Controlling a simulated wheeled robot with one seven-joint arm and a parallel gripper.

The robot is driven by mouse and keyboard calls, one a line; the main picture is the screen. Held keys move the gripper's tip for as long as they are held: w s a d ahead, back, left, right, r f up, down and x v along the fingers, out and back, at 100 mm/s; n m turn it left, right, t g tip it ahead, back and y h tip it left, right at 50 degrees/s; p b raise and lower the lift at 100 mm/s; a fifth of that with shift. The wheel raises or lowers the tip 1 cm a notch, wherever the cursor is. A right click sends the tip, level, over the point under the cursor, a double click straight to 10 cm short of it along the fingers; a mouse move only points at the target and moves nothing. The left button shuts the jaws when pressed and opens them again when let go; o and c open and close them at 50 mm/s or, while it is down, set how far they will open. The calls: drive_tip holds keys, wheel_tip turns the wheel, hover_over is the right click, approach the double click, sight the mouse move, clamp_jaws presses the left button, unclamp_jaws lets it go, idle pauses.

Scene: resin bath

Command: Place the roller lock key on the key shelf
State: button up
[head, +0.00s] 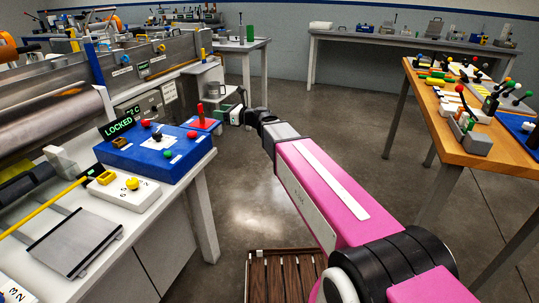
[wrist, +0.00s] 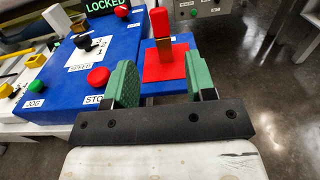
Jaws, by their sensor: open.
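A red upright piece with a brown-orange lower front, probably the roller lock key (wrist: 160,22), stands on a red square plate (wrist: 155,70) at the end of the blue control box. It also shows in the head view (head: 200,111). My gripper (wrist: 163,76) is open and empty. Its green-padded fingers point at the red piece, one to either side of it in the wrist view, and the piece appears beyond the fingertips. In the head view my gripper (head: 226,114) is just right of the plate. I cannot tell for sure which surface is the key shelf.
The blue control box (head: 155,152) has knobs, buttons and a green LOCKED display (head: 117,128). A wooden table (head: 500,150) with levers is at the right. The floor between is open, with a slatted wooden platform (head: 285,275).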

drive_tip(key=s+d+f+n+g+h, duration=0.2)
drive_tip(key=s+d+f+n+h, duration=0.5)
drive_tip(key=d+f, duration=0.45)
drive_tip(key=s+d+f+n+g+h, duration=0.35)
drive_tip(key=s+d+f+n, duration=0.25)
drive_tip(key=d+f+n, duration=0.45)
drive_tip(key=s+d+f+n+h, duration=0.2)
drive_tip(key=s+d+f+h, duration=0.1)
drive_tip(key=d, duration=0.3)
drive_tip(key=s+d+f+n+g+h, duration=0.1)
drive_tip(key=s+d+f+n+h, duration=0.2)
drive_tip(key=d, duration=0.3)
drive_tip(key=shift+s+f, duration=0.3)
drive_tip(key=shift+s, duration=0.2)
